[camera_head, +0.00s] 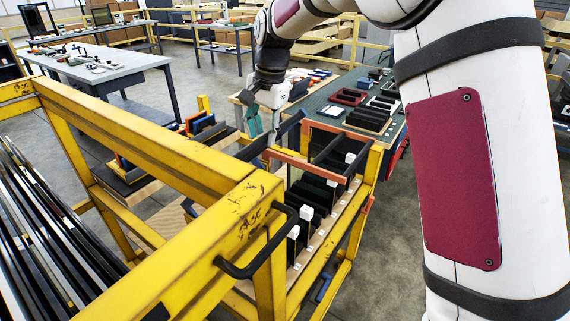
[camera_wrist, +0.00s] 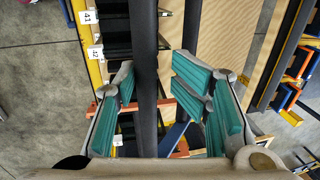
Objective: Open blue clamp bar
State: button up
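The yellow trolley (camera_head: 175,150) stands in front of me with a rack of dark panels. A dark bar with a bluish tint (camera_head: 268,141) crosses its top beside my gripper; I take it for the clamp bar. In the wrist view a blue piece (camera_wrist: 173,138) shows low between the fingers, partly hidden. My gripper (camera_head: 264,124) points down at the bar. In the wrist view my gripper (camera_wrist: 160,100) is open, its teal pads apart on either side of a long black padded bar (camera_wrist: 144,55). I cannot tell whether the pads touch it.
A red-orange bar (camera_head: 310,166) lies on the trolley just right of my gripper. A black handle (camera_head: 255,250) sticks out at the near corner. Number labels (camera_wrist: 95,52) mark the slots.

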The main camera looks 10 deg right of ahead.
jog(key=s+d+f, duration=0.5)
jog(key=f, duration=0.1)
jog(key=shift+s+d, duration=0.25)
jog(key=shift+f, duration=0.1)
jog(key=w+a+r+p, duration=0.1)
jog(key=r, duration=0.6)
jog(key=w+a+r+p, duration=0.2)
jog(key=r, duration=0.6)
jog(key=shift+a, duration=0.15)
dwell(1.2)
jog(key=shift+w+p, duration=0.1)
jog(key=shift+p, duration=0.2)
